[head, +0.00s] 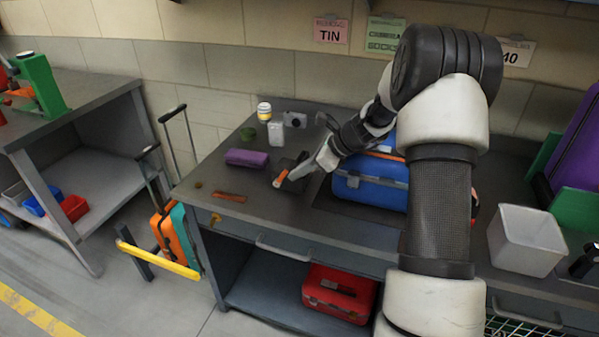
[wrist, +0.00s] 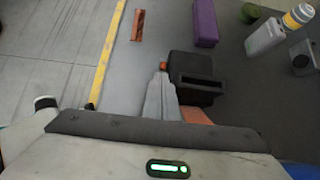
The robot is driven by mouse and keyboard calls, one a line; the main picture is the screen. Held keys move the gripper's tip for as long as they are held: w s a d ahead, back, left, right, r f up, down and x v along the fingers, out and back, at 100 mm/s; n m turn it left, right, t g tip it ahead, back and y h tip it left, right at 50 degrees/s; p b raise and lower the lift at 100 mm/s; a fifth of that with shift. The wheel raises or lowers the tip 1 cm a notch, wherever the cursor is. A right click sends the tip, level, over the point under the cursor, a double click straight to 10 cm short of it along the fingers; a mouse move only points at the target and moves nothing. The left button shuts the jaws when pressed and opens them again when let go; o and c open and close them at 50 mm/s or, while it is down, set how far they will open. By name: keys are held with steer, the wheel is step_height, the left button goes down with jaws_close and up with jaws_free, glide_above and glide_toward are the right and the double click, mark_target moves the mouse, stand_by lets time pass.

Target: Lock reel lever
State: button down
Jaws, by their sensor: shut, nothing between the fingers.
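A dark block-shaped device (wrist: 192,67) with a slot in its face, which may be the reel, stands on the grey workbench. In the head view the dark device (head: 289,166) is partly behind my gripper. A small orange-red tip (wrist: 163,66) shows at its left side in the wrist view, and an orange piece (wrist: 197,116) lies nearer the camera. I cannot tell which is the lever. My gripper (wrist: 162,82) is shut with nothing in it. Its fingertips are just beside the device, close to the orange-red tip; contact is unclear. In the head view my gripper (head: 300,171) points down-left.
A blue case (head: 370,186) sits right of the device, close to my arm. A white bin (head: 527,240) is at the right. The bench's front-left area is mostly clear.

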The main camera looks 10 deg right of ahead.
steer(key=shift+r, duration=0.15)
steer(key=shift+w+a+r+p, duration=0.1)
steer(key=shift+a+r+p, duration=0.1)
steer(key=shift+p, duration=1)
steer(key=shift+g+h, duration=0.3)
step_height(320, 180, up, 2)
steer(key=r+g+h+p, duration=0.1)
steer(key=g+h+p, duration=0.4)
steer(key=p, duration=1.1)
glide_above(279, 177)
steer(key=t, duration=0.1)
steer(key=shift+w+a+f+h, duration=0.1)
steer(key=shift+w+f+h, duration=0.05)
steer(key=shift+f+h, duration=0.3)
steer(key=shift+r, duration=0.25)
